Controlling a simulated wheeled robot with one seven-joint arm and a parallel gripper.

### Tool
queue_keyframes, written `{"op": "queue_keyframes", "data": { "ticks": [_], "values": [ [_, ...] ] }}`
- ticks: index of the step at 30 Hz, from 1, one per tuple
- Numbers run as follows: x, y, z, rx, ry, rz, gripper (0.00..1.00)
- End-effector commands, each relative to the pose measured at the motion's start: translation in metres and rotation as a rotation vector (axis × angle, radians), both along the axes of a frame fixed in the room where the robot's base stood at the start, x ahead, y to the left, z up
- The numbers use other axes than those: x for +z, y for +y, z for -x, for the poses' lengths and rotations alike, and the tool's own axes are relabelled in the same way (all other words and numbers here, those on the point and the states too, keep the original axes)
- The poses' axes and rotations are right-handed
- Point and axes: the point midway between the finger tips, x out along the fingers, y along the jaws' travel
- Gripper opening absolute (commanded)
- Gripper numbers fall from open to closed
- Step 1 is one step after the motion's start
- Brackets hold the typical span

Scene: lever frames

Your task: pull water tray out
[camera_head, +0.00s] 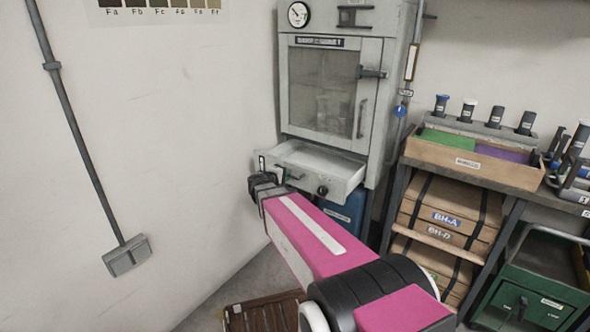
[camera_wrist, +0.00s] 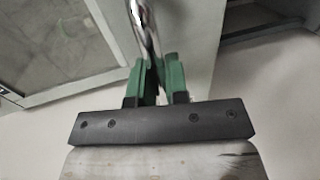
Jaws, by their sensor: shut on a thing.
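The water tray (camera_head: 312,157) is a pale grey drawer at the bottom of the grey cabinet. It stands out from the cabinet front, with its hollow inside showing from above. A dark round knob or valve (camera_head: 323,190) sits on the right of its front. My gripper (camera_head: 288,176) is at the left part of the tray's front, and my arm partly covers that front. In the wrist view, the green fingers of my gripper (camera_wrist: 158,72) are shut on a shiny metal bar (camera_wrist: 144,30), which appears to be the tray handle. The handle is mostly hidden in the head view.
The cabinet (camera_head: 375,140) has a closed glass door (camera_head: 325,90) above the tray. A blue container (camera_head: 345,212) stands beneath. A rack with boxes (camera_head: 445,215) is on the right, a bare wall (camera_head: 170,130) on the left. A slatted wooden crate (camera_head: 262,315) is on the floor.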

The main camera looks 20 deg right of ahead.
Motion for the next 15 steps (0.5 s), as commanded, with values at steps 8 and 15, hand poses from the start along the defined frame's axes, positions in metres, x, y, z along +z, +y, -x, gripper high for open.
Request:
{"op": "queue_keyframes", "data": {
  "ticks": [8,15],
  "values": [
    [0.0,0.019,0.015,0.001,0.0,-0.002,0.0],
    [0.0,0.02,0.015,0.0,-0.001,-0.001,0.0]
  ]
}}
